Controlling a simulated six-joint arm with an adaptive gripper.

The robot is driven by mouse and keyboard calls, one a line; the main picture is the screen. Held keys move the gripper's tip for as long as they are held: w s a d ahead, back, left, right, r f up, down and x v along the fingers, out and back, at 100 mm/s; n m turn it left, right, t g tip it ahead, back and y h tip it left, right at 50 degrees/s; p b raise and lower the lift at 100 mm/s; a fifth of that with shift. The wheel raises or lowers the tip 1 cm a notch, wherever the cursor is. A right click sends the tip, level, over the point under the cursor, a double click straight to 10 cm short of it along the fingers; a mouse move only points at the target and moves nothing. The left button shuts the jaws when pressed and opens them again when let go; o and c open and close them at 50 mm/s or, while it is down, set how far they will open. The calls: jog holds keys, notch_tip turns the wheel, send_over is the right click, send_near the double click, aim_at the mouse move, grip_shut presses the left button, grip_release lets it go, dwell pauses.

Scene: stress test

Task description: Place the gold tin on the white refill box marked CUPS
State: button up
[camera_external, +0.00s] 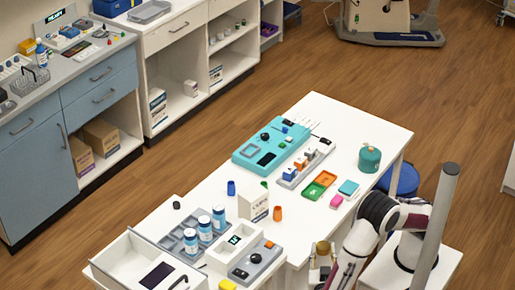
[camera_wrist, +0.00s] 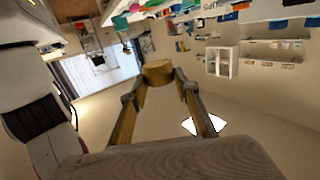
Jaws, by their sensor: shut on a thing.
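The gold tin (camera_external: 322,247) is held upright between the fingers of my gripper (camera_external: 321,264), beside the table's right edge in the external view. In the wrist view the tin (camera_wrist: 158,70) shows between the two fingertips of my gripper (camera_wrist: 160,88). The gripper is shut on it. The white refill box (camera_external: 255,206) stands on the white table, up and left of my gripper, with dark lettering on its front that is small but looks like CUPS. Its top looks partly hidden by nothing large. The tin and the box are apart.
An orange cup (camera_external: 277,213) stands close right of the box and a blue cup (camera_external: 231,188) behind it. Several blue-white bottles stand in a grey tray (camera_external: 173,243) to the left. A grey device (camera_external: 256,263) lies in front. A teal canister (camera_external: 369,158) stands farther back.

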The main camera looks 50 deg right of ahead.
notch_tip(320, 180, up, 10)
jog(key=w+d+r+n+t+y, duration=0.25)
jog(key=w+r+n+y, duration=0.2)
jog(key=w, duration=0.85)
jog(key=w+d+r+n+t+y, duration=0.25)
jog(key=w+y, duration=0.25)
jog(key=w, duration=0.7)
jog(key=w+d+r+n+t+y, duration=0.25)
jog(key=w+r+n+y, duration=0.2)
jog(key=w, duration=0.85)
jog(key=d+f+n+g+y, duration=0.1)
jog(key=d+f+y, duration=0.3)
jog(key=f, duration=0.4)
jog(key=s+d+f+n+g+y, duration=0.1)
jog(key=d+f+n+y, duration=0.3)
jog(key=f, duration=0.4)
jog(key=shift+d+f+n+y, duration=0.2)
jog(key=shift+d+n+y, duration=0.25)
jog(key=shift+d, duration=0.7)
